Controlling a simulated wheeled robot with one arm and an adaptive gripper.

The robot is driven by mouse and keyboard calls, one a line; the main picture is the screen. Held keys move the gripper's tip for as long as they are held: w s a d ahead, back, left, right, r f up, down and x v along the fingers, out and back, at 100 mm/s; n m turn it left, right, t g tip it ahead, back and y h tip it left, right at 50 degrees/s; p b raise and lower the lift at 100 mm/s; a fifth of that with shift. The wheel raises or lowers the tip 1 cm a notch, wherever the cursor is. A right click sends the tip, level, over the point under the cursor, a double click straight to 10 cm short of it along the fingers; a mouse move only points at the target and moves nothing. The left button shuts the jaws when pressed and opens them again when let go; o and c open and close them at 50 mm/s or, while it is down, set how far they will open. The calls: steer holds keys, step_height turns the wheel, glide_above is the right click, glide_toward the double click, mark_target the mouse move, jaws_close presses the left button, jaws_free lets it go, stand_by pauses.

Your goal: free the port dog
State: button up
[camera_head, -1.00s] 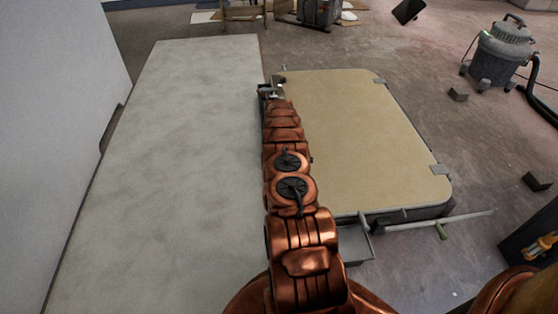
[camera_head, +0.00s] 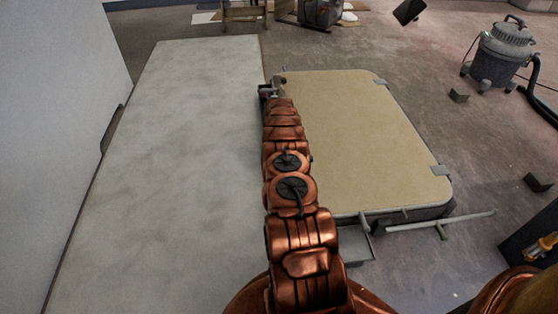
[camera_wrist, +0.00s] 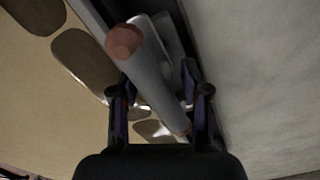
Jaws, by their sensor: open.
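The port dog, a pale grey lever with a reddish-brown round end, shows in the wrist view (camera_wrist: 150,72). It slants between the two dark fingers of my gripper (camera_wrist: 158,105), which are open on either side of it. I cannot tell whether either finger touches it. In the head view my gripper (camera_head: 271,90) is at the far left edge of the beige hatch panel (camera_head: 360,125), and my arm hides much of that edge. The lever's base is partly hidden by my gripper.
A long pale grey surface (camera_head: 165,160) lies left of the panel, beside a wall. A vacuum (camera_head: 500,52) stands on the floor at the far right.

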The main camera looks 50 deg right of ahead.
step_height(320, 180, up, 12)
steer(key=shift+f, duration=0.25)
stand_by(0.3)
stand_by(0.4)
